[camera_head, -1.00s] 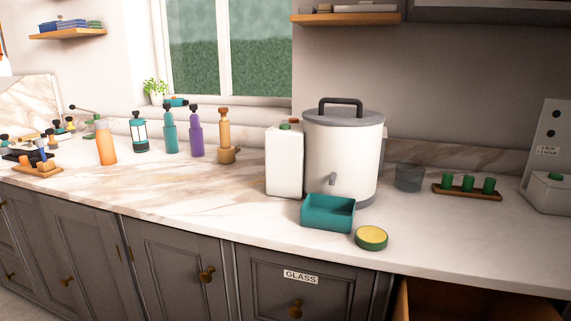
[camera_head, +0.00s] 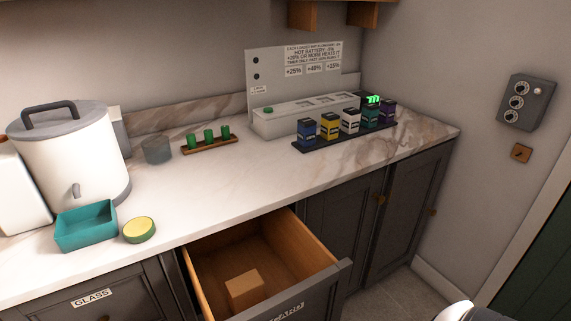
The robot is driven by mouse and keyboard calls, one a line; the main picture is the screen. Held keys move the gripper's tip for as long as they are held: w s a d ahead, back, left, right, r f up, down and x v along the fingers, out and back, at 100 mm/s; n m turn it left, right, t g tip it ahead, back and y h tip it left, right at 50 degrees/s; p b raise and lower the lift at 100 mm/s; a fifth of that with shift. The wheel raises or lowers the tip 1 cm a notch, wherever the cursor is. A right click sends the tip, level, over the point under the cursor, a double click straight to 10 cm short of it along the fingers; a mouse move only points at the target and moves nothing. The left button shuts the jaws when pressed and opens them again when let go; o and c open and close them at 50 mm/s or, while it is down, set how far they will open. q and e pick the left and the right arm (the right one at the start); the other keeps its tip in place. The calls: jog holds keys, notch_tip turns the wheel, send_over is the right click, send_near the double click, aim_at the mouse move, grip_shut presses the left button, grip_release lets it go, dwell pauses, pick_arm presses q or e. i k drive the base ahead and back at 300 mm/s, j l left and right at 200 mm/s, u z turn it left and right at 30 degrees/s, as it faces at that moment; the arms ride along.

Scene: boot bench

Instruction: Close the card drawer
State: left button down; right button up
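The card drawer (camera_head: 326,284) stands pulled out below the counter in the head view, with its wooden inside showing. A plain brown block (camera_head: 245,290) lies in it near the front left. The drawer's dark grey front carries a white label that is seen at a steep angle and is hard to read. The drawer's lower front is cut off by the picture's bottom edge, and no handle shows. Neither gripper's fingers are in view. A small white and black part, probably of my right arm, shows at the bottom right edge.
The marble counter (camera_head: 205,215) runs above the drawer. On it are a teal tray (camera_head: 88,228), a round yellow-topped tin (camera_head: 139,230), a white urn (camera_head: 70,155) and a rack of coloured packs (camera_head: 345,135). Closed cabinet doors (camera_head: 400,215) stand right of the drawer, with open floor before them.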

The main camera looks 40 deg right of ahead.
aim_at(303, 281)
jog(key=z, duration=1.25)
